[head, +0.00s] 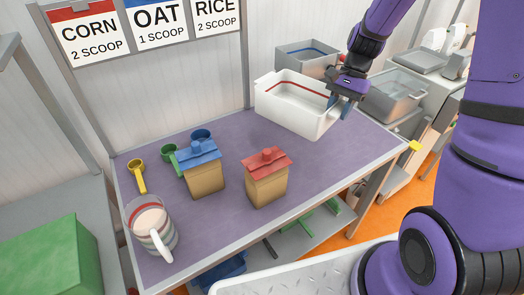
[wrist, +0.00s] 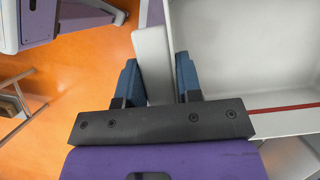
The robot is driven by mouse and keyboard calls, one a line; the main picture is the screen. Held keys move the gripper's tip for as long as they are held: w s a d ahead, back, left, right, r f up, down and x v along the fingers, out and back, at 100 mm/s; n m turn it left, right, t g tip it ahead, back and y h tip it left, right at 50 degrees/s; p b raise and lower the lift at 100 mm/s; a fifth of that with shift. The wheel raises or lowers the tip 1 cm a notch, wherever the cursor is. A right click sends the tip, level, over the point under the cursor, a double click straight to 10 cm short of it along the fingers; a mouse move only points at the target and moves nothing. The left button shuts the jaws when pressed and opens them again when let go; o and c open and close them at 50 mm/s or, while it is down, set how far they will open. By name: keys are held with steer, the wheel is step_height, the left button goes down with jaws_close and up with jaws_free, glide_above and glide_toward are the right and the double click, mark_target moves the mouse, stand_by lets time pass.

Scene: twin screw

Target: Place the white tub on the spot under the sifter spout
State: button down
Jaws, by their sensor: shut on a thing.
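The white tub (head: 290,108) is an open rectangular bin with a red line inside, at the far right end of the purple-topped table. I cannot tell whether the tub is lifted off the table. I cannot make out the sifter spout or the spot under it.
On the purple table (head: 225,225) stand a blue-topped box (head: 205,178), a red-topped box (head: 267,185), a striped jug (head: 150,225) and several scoops, one yellow (head: 138,178). A grey bin with a blue line (head: 305,55) is behind the tub. Machines (head: 410,75) stand at the right.

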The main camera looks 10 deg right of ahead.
steer(key=s+f+m+t, duration=0.1)
steer(key=s+f+m, duration=0.3)
steer(key=s+f, duration=0.8)
steer(key=shift+y, duration=0.3)
steer(key=shift+w+a+f, duration=0.6)
steer(key=shift+w+f, duration=0.6)
steer(key=shift+w, duration=1.7)
steer(key=shift+w+a+f, duration=0.65)
steer(key=shift+w+f, duration=0.55)
steer(key=shift+w, duration=1.7)
steer(key=shift+w+a+f, duration=0.6)
steer(key=shift+w+f, duration=0.6)
steer(key=shift+w, duration=1.7)
steer(key=shift+f, duration=0.15)
steer(key=c, duration=0.8)
jaws_free()
